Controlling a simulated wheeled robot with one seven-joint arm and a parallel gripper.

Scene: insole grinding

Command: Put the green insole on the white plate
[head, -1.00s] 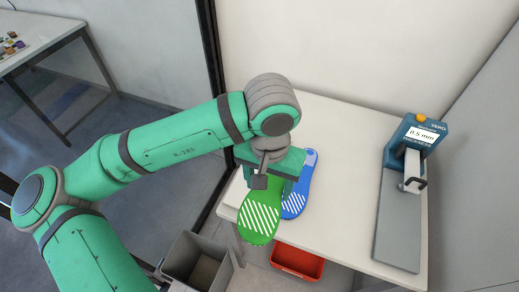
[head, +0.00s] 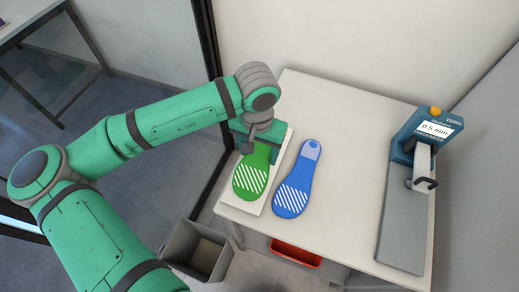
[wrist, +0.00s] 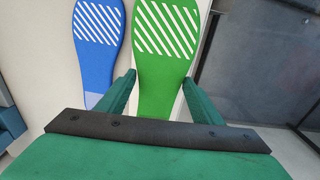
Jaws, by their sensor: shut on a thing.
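The green insole (head: 251,177) with white stripes is over the white plate (head: 283,148) at the left side of the table. Whether it touches the plate cannot be told. My gripper (head: 260,150) is shut on the insole's narrow end; in the wrist view, my gripper's fingers (wrist: 158,95) stand on both sides of the green insole (wrist: 165,50). The insole and my gripper hide much of the plate.
A blue insole (head: 292,190) lies on the table (head: 345,150) just right of the plate. A blue and grey gauge (head: 425,140) showing 0.5 mm stands at the right. A grey bin (head: 205,248) and a red bin (head: 296,252) are below. The table's middle is clear.

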